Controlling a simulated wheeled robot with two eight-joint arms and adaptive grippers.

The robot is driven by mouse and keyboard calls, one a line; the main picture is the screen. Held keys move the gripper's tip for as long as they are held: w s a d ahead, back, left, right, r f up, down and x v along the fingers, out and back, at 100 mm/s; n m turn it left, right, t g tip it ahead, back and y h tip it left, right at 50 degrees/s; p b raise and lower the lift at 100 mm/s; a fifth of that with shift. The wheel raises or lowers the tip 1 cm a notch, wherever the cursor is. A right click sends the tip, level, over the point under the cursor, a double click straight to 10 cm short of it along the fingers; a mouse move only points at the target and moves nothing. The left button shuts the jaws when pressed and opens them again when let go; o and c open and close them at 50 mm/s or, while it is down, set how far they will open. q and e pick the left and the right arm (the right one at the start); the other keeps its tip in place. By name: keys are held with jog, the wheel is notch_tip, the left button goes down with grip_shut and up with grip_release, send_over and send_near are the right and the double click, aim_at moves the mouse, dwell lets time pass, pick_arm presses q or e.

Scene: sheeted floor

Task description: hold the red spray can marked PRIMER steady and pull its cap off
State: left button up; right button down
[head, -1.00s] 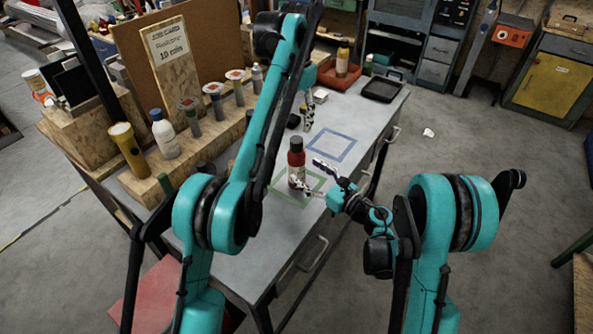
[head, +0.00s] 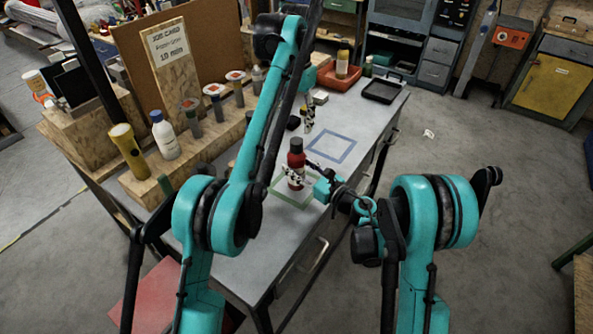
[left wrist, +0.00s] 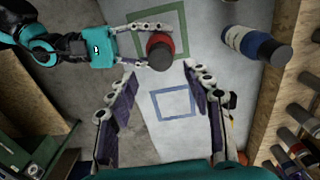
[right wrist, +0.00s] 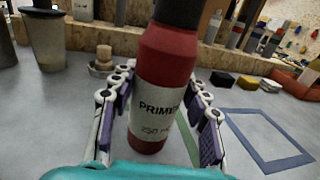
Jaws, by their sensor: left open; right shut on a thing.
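The red spray can (head: 296,160) stands upright on the bench with its dark cap (head: 296,144) on. Its PRIMER label (right wrist: 157,110) faces my right wrist camera. My right gripper (head: 295,177) is shut on the can's body below the cap, with a finger on each side. In the left wrist view, the can's cap (left wrist: 160,56) shows from above, just beyond my open left gripper (left wrist: 160,78). The left fingers are apart and empty. In the head view my left gripper (head: 307,118) hangs above the bench, behind the can.
A green square outline (head: 283,197) surrounds the can's spot; a blue square outline (head: 331,146) lies beside it. A dark-blue and white container (left wrist: 247,43) stands nearby in the left wrist view. A wooden rack with bottles (head: 165,135) lines the bench's left side. A red bin (head: 335,78) stands farther back.

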aim_at(296, 140)
pick_arm(q)
jog(key=shift+s+a+r+t, duration=0.15)
jog(key=shift+r+t, duration=0.25)
jog(key=shift+r, duration=0.2)
jog(key=shift+s+a+r+n+t+h, duration=0.85)
jog(key=shift+s+r+t, duration=0.3)
jog(key=shift+s+t, duration=0.6)
jog(key=x, duration=1.2)
jog(key=shift+s+d, duration=0.15)
jog(key=shift+s, duration=0.1)
jog(key=shift+c, duration=0.3)
grip_shut()
jog(key=shift+r, duration=0.2)
